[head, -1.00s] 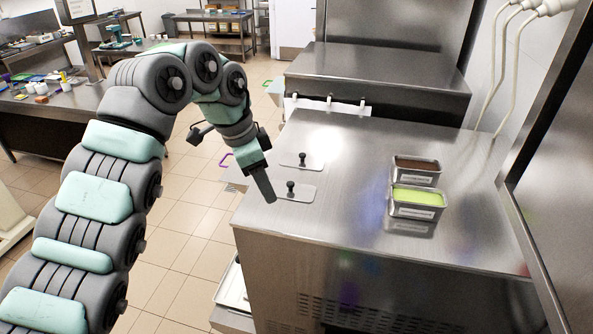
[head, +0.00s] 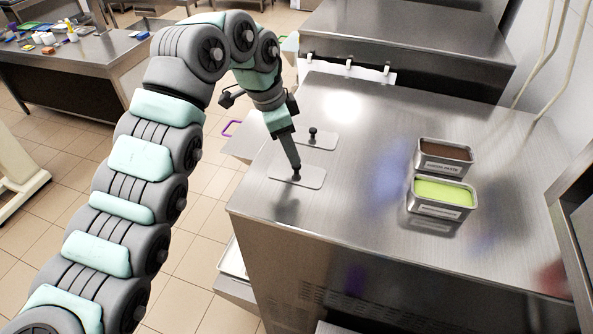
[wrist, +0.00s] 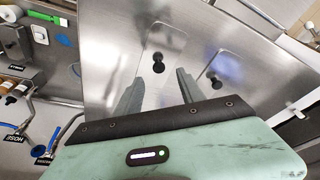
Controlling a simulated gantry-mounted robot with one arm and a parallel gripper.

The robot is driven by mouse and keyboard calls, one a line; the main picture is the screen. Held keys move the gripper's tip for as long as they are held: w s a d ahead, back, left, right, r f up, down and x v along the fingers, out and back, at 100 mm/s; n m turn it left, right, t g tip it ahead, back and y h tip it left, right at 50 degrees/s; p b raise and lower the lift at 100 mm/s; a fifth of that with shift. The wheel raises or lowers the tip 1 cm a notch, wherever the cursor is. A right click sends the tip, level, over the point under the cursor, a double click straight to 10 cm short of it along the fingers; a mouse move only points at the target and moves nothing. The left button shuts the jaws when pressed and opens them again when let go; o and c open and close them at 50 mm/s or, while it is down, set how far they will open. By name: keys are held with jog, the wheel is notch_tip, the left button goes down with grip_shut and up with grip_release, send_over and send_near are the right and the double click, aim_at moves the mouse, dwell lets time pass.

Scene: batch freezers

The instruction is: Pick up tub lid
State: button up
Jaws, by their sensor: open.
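Two flat steel tub lids with black knobs lie on the steel counter. The near lid (head: 312,181) is at the counter's left front and the far lid (head: 324,142) lies behind it. My gripper (head: 296,168) points down over the near lid, its fingers overlapping the knob in the head view. In the wrist view, my open gripper (wrist: 156,88) has a finger on either side of one lid's knob (wrist: 158,62), which shows just beyond the fingertips; nothing is held. The other lid's knob (wrist: 215,82) is to the right, outside the fingers. Contact cannot be told.
Two open steel tubs stand on the right of the counter (head: 350,230): one with brown contents (head: 445,163), one with green (head: 434,207). A white strip with taps (head: 348,68) is at the back. The counter between lids and tubs is clear.

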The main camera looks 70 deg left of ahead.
aim_at(296, 169)
jog(key=shift+p+x, duration=0.95)
jog(key=shift+x, duration=1.7)
jog(key=shift+s, duration=0.15)
grip_shut()
